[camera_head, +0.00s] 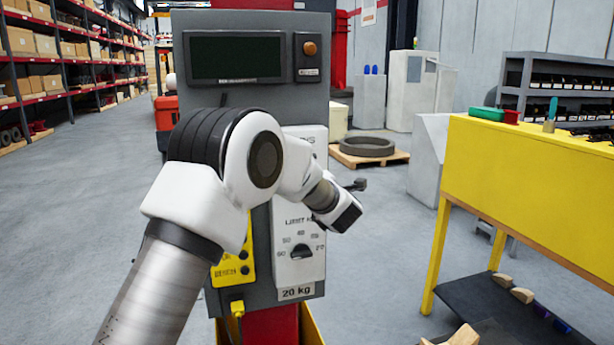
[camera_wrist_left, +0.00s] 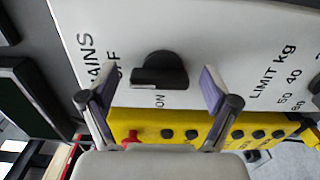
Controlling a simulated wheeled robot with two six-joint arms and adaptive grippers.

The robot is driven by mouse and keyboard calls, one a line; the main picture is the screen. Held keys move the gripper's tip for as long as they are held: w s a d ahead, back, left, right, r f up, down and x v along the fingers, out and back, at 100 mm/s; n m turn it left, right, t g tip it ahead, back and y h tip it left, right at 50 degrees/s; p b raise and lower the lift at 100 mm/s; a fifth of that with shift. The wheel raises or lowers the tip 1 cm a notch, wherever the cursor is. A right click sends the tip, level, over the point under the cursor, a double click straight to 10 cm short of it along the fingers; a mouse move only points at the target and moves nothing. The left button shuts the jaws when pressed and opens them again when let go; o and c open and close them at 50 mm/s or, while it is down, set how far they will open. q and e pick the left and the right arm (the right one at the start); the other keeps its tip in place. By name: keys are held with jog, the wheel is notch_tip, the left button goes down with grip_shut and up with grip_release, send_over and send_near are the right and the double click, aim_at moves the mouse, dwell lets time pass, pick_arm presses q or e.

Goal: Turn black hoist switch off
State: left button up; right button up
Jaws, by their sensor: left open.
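The black switch knob (camera_wrist_left: 160,70) sits on a white panel in the left wrist view, with "MAINS" and "OFF" to its left and "ON" just below. Its raised grip lies across the picture; I cannot tell exactly which mark it points to. My left gripper (camera_wrist_left: 157,90) is open, with one finger on each side of the knob and gaps on both sides. In the head view my left arm covers the knob, and the left gripper (camera_head: 338,207) shows only partly in front of the white panel (camera_head: 313,268). My right gripper is not in view.
Below on the white panel is a black limit knob (camera_head: 301,252) marked in kg. A yellow button box (camera_wrist_left: 185,128) is beside the panel. A dark screen (camera_head: 235,56) and an orange button (camera_head: 310,48) are above. A yellow bench (camera_head: 530,175) stands right.

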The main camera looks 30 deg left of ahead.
pick_arm(q)
jog(key=v, duration=1.2)
jog(key=shift+a, duration=0.1)
jog(key=shift+f, duration=0.1)
